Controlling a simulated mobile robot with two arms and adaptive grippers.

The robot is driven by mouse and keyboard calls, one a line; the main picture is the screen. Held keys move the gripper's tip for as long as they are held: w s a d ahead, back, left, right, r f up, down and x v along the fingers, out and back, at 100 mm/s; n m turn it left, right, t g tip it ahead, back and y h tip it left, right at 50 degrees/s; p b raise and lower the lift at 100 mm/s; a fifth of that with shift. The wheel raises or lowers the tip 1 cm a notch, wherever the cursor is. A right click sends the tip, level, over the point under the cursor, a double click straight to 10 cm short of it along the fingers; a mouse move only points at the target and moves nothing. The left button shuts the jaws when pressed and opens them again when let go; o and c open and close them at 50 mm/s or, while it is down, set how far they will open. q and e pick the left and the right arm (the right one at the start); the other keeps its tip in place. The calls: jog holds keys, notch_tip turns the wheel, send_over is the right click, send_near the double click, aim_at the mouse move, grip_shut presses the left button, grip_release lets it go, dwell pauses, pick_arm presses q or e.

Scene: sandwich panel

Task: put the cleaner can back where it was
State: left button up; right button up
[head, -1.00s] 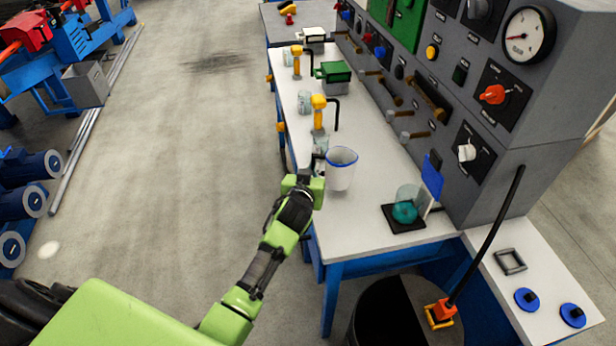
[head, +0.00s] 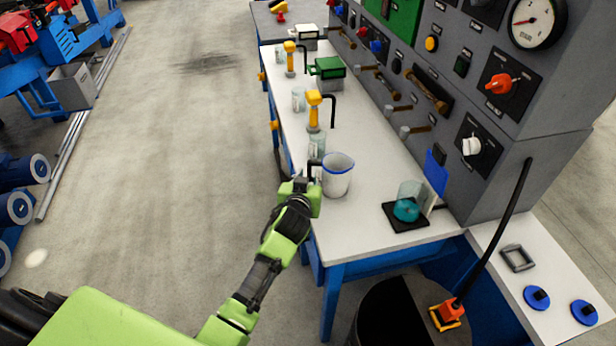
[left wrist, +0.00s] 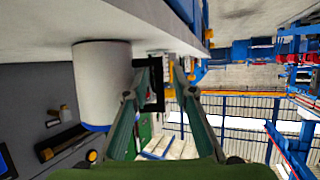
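The only can-like thing near my gripper is a white can with a blue rim (head: 338,178), which I take as the cleaner can. It stands upright at the left edge of the white bench top. In the left wrist view, which is upside down, it is a pale cylinder (left wrist: 100,85) with a black loop handle (left wrist: 158,88). My left gripper (head: 311,178) is at the can's handle side. In the left wrist view its two fingers (left wrist: 157,80) stand apart on either side of the handle, with a gap visible by the right finger. My right gripper is out of view.
Yellow-topped dispensers (head: 314,110), glass jars and a green-lidded box (head: 328,70) stand farther along the bench (head: 375,225). A teal beaker (head: 406,210) on a black pad is to the can's right. The grey control panel (head: 470,90) borders the bench.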

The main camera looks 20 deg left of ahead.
pick_arm(q)
jog(key=shift+r, duration=0.2)
jog(key=shift+s+d, duration=0.1)
jog(key=shift+s, duration=0.15)
jog(key=v, duration=1.1)
jog(key=shift+r, duration=0.2)
jog(key=shift+s, duration=0.15)
